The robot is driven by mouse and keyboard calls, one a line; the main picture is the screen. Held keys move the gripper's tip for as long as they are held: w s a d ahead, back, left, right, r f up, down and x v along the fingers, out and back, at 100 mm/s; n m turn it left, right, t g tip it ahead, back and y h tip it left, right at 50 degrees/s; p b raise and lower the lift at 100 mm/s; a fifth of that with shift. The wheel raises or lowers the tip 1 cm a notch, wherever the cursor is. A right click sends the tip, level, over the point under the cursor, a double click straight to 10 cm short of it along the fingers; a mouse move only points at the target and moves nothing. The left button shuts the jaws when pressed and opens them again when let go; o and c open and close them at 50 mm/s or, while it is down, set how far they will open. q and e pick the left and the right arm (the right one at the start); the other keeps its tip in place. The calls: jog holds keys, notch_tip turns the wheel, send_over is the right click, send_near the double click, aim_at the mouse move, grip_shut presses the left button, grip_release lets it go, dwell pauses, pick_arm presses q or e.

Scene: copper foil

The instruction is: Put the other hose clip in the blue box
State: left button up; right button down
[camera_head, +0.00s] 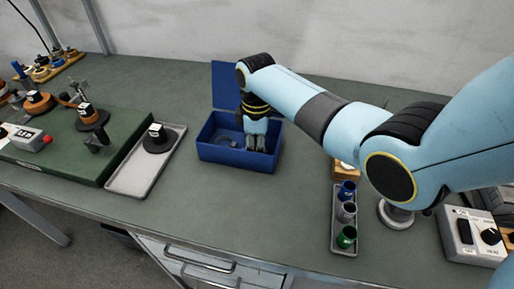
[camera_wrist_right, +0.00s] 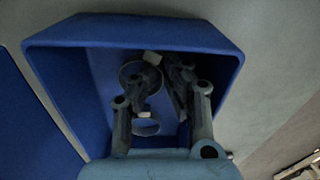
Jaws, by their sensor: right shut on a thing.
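The blue box (camera_head: 222,155) stands open on the workbench with its lid raised at the back; it also fills much of the right wrist view (camera_wrist_right: 225,45). My right gripper (camera_head: 257,146) reaches down inside it, towards its right side. In the right wrist view its fingers (camera_wrist_right: 165,75) are shut on a ring-shaped hose clip (camera_wrist_right: 128,72), seen beside the fingertips and partly hidden. Another hose clip (camera_wrist_right: 146,128) shows lower in that view; a dark ring (camera_head: 228,139) lies on the box floor left of the gripper. My left gripper is out of view.
Left of the box, a grey tray (camera_head: 125,178) holds a dark round part, beside a green board (camera_head: 60,160) with fixtures. Right of the box, a narrow tray (camera_head: 335,225) holds coloured cups. A grey control box (camera_head: 462,240) stands far right. The bench front is clear.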

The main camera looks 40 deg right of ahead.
jog(key=shift+f, duration=0.1)
jog(key=c, duration=1.7)
grip_release()
jog(key=shift+r, duration=0.5)
notch_tip(320, 180, up, 11)
jog(key=shift+r, duration=0.15)
